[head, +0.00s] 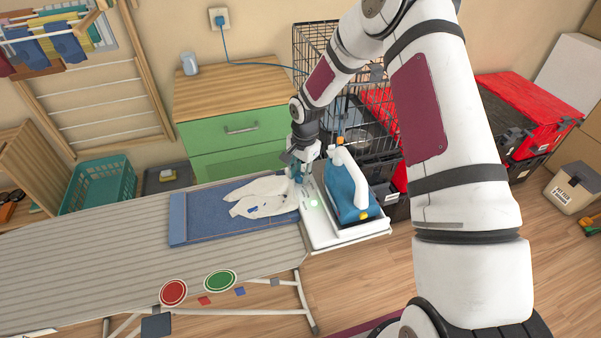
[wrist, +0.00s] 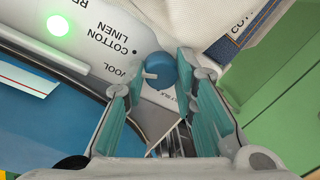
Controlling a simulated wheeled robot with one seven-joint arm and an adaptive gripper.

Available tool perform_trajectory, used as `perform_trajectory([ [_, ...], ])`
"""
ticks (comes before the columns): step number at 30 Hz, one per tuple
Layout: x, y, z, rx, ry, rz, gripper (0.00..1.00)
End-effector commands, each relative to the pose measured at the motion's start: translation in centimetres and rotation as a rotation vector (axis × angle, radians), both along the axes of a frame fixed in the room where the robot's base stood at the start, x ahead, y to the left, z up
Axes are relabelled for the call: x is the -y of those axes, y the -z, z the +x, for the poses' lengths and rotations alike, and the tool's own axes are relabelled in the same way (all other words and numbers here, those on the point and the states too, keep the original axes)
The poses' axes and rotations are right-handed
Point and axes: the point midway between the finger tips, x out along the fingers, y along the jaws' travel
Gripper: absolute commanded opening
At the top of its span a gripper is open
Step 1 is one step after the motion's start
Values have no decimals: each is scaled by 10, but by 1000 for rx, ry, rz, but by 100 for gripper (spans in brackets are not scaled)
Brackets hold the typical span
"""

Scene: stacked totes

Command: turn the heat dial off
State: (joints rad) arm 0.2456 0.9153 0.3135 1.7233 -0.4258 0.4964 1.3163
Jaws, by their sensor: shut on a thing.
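The heat dial (wrist: 161,70) is a small round blue knob on a white panel (wrist: 105,32) in the wrist view. A pale pointer mark shows on the dial's left side. The printed words COTTON, LINEN and WOOL lie to its left and above; other lettering is partly hidden. My gripper (wrist: 162,73) has its teal-padded fingers on either side of the dial, shut on it. A green light (wrist: 57,25) glows on the panel. In the head view my gripper (head: 301,174) is at the left edge of the white iron station (head: 318,228), hiding the dial.
A blue and white iron (head: 350,188) rests on the station, close to my gripper's right. A white cloth (head: 262,196) and blue fabric (head: 190,219) lie on the ironing board (head: 90,240) to the left. A green drawer cabinet (head: 235,135) and wire cage (head: 312,50) stand behind.

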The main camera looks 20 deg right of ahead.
Motion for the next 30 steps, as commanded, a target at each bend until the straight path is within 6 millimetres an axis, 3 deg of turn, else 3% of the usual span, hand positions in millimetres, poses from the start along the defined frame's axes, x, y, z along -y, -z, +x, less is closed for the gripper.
perform_trajectory([
  [1,-1,0,0,2,0,1,28],
  [3,0,0,1,1,0,1,44],
  [4,0,0,0,1,0,1,46],
  [16,1,-8,1,3,0,-1,46],
  [30,4,-94,-5,5,0,0,46],
])
